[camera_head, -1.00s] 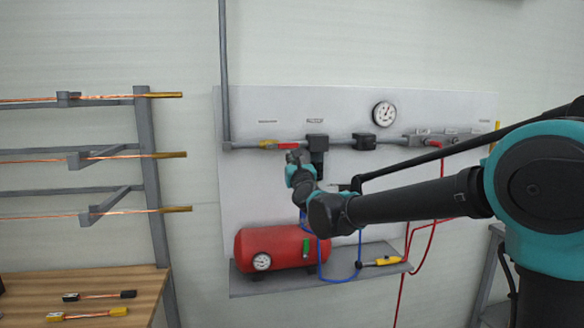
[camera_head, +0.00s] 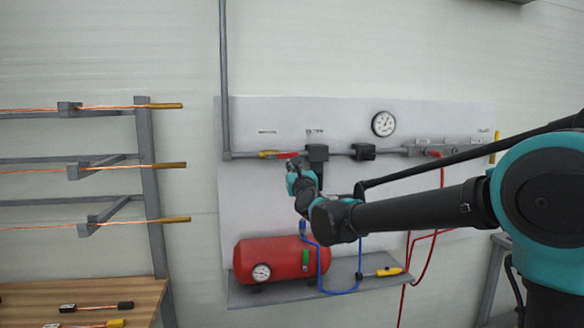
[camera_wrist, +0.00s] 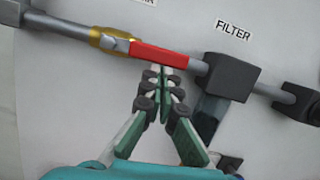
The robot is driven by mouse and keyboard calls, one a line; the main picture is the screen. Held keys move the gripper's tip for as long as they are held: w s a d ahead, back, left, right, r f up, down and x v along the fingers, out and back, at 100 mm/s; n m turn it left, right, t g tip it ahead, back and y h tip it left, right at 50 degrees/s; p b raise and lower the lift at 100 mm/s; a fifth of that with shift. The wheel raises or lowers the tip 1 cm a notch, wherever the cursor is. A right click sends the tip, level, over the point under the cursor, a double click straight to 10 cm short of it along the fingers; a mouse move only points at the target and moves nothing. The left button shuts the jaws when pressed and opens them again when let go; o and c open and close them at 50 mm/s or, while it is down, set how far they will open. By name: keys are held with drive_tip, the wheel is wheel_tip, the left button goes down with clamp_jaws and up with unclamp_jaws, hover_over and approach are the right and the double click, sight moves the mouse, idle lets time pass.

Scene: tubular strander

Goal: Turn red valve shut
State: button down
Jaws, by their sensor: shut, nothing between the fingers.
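The red valve handle (camera_wrist: 160,55) lies along the grey pipe in the wrist view, its pivot on a brass valve body (camera_wrist: 103,39). In the head view the red handle (camera_head: 287,155) shows small beside the yellow valve body (camera_head: 267,154). My gripper (camera_wrist: 163,72) is shut and empty. Its fingertips are at the lower edge of the handle, near its free right end. I cannot tell whether they touch it. In the head view my gripper (camera_head: 290,165) is just below the handle and partly hidden by my wrist.
A dark filter block (camera_wrist: 228,77) sits on the pipe right of the handle and close to my fingers. A red tank (camera_head: 282,260) stands on a grey shelf (camera_head: 340,272) below. A gauge (camera_head: 383,123) is up right. The panel below the pipe's left end is clear.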

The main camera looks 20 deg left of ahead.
drive_tip(key=shift+r, duration=0.1)
drive_tip(key=n, duration=0.1)
drive_tip(key=r+n, duration=0.1)
drive_tip(key=n, duration=0.1)
drive_tip(key=r+n+g+y, duration=0.1)
drive_tip(key=n, duration=0.1)
drive_tip(key=shift+w+d+r, duration=0.1)
drive_tip(key=shift+d+r, duration=0.1)
drive_tip(key=shift+r, duration=0.05)
drive_tip(key=s+a+r+n+g, duration=0.2)
drive_tip(key=r+n, duration=0.4)
drive_tip(key=n, duration=0.7)
drive_tip(key=shift+a+g, duration=0.6)
drive_tip(key=shift+g, duration=0.2)
drive_tip(key=shift+s+a+r+y, duration=0.15)
drive_tip(key=shift+a+y, duration=0.1)
drive_tip(key=shift+y, duration=0.05)
